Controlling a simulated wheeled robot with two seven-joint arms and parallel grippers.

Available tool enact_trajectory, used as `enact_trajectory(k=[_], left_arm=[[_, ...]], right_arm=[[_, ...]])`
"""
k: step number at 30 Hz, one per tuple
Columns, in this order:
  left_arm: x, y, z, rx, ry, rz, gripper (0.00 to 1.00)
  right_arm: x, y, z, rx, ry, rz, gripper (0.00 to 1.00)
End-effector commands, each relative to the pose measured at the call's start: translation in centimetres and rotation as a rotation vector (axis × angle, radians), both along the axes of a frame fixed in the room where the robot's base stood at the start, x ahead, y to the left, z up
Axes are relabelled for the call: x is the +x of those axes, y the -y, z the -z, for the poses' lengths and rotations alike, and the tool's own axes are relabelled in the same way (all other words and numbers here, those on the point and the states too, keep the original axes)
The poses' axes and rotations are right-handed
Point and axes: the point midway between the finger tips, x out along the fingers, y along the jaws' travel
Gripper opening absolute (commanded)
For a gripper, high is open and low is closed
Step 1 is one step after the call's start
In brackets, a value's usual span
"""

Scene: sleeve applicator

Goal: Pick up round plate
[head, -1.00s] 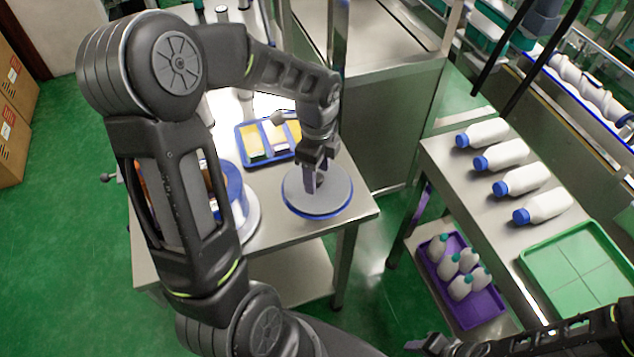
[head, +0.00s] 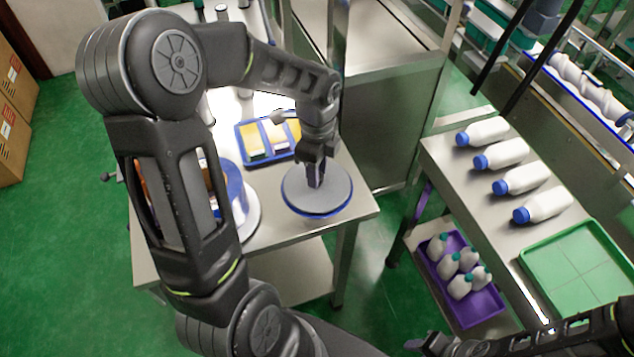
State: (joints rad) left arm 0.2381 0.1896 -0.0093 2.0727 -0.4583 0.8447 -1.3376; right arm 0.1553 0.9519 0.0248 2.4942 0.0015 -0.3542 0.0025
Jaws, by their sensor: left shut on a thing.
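The round plate (head: 334,194) is a grey disc with a blue rim. It is at the right front corner of the steel table in the head view. My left gripper (head: 314,182) points down over the plate's middle and is shut on it, with the fingers close together. The grasped part is hidden by the fingers. I cannot tell whether the plate is clear of the tabletop. My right gripper (head: 424,343) shows only partly at the bottom edge, away from the plate, and its fingers are unclear.
A blue tray (head: 243,131) with yellow and white items lies behind the plate. A round blue-and-white thing (head: 252,212) is left of it, partly behind my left arm. White bottles (head: 505,154) and a green tray (head: 590,262) are on the right table; a purple crate (head: 476,318) is below.

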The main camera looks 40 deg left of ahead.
Motion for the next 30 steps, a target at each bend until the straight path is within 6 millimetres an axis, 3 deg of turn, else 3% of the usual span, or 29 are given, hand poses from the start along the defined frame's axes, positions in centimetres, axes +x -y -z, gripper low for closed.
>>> enact_trajectory(k=[7, 23, 30], left_arm=[[0.0, 0.0, 0.0, 0.000, 0.000, 0.000, 0.00], [0.0, 0.0, -0.2, 0.000, 0.002, 0.000, 0.00], [0.1, -0.1, -2.8, 0.002, 0.007, 0.000, 0.00]], right_arm=[[0.0, 0.0, 0.0, 0.000, 0.000, 0.000, 0.36], [0.0, 0.0, 0.0, 0.000, 0.000, 0.000, 0.36], [0.0, 0.0, 0.2, 0.001, 0.001, -0.001, 0.36]])
